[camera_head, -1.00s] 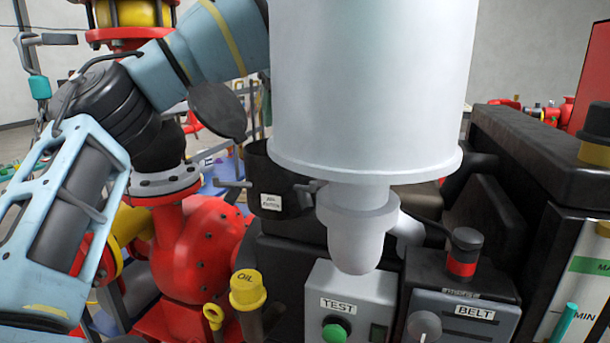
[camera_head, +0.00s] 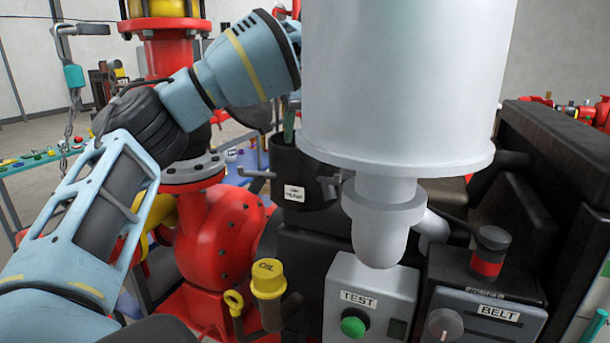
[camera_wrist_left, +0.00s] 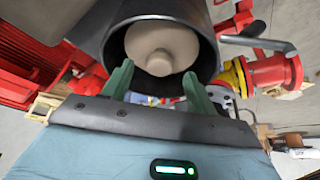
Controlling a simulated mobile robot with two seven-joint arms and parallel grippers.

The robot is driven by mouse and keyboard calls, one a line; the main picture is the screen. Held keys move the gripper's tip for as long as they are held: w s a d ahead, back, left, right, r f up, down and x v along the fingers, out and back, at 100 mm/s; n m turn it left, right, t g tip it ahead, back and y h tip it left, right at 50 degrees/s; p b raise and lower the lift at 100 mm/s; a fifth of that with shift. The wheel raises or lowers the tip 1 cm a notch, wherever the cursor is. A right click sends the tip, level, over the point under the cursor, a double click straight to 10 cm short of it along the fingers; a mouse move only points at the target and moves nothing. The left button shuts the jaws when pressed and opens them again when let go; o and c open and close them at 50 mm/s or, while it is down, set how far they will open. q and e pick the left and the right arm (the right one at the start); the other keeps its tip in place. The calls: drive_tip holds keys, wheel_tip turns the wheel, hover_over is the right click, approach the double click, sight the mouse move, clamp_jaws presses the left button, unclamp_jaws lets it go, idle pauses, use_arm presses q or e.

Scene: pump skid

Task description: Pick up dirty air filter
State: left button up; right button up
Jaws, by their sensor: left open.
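The filter housing (camera_head: 310,185) is a dark open-topped cylinder with a white label and side latches, in the middle of the head view. In the left wrist view the housing (camera_wrist_left: 207,25) opens towards the camera, with a beige round filter end (camera_wrist_left: 160,47) inside it. I take this to be the dirty air filter; it is hidden in the head view. My left gripper (camera_wrist_left: 158,82) is open, its green fingers apart at the housing's lower rim in the picture. A green finger (camera_head: 289,122) shows just above the housing. I cannot tell how deep the fingers reach. My right gripper is out of view.
A large white cylinder (camera_head: 400,80) hangs close to the right of the housing. Below are the TEST box (camera_head: 370,298), the BELT box (camera_head: 480,315) and a yellow OIL cap (camera_head: 268,278). A red pump body (camera_head: 215,240) stands left of the housing.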

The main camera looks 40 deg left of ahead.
use_arm(q)
drive_tip(key=shift+x, duration=1.15)
clamp_jaws()
